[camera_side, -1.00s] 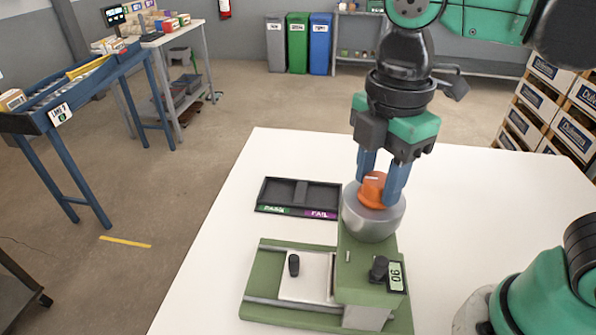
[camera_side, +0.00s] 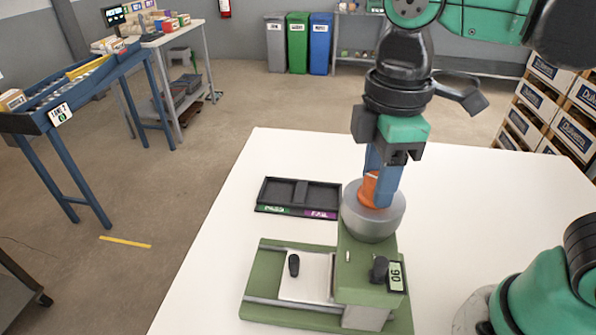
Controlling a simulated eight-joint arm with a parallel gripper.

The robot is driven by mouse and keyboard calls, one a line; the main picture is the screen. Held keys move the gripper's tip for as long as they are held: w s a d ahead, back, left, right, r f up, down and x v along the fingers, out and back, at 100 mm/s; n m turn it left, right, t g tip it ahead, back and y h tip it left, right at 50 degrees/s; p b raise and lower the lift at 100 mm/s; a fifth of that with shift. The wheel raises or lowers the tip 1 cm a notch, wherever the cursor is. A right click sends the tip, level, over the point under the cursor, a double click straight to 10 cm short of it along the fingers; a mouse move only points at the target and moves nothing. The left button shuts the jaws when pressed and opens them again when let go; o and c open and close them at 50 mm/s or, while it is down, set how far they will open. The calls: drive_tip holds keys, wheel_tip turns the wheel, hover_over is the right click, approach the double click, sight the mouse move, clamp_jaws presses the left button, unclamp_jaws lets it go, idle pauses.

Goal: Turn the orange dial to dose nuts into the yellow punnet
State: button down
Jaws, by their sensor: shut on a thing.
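The orange dial (camera_side: 369,189) sits on top of the round silver drum of the green dosing machine (camera_side: 356,275). My gripper (camera_side: 378,190) points down from above and is shut on the dial, with its blue fingers on either side. The near finger hides part of the dial. The machine has a light sliding plate with a black knob (camera_side: 293,265), another black knob (camera_side: 379,268) and a small label reading 06 or 90. No yellow punnet and no nuts show in this view.
A black two-part tray (camera_side: 299,193) with green PASS and purple FAIL labels lies behind the machine on the white table (camera_side: 480,200). The table's right side is mostly clear. Boxes on a rack (camera_side: 560,110) stand beyond its far right corner.

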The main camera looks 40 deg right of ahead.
drive_tip(key=m, duration=1.2)
drive_tip(key=shift+m, duration=0.4)
idle(0.3)
drive_tip(key=shift+c, duration=2.1)
unclamp_jaws()
drive_tip(key=shift+r, duration=0.1)
drive_tip(key=shift+r, duration=2.75)
drive_tip(key=shift+f, duration=0.1)
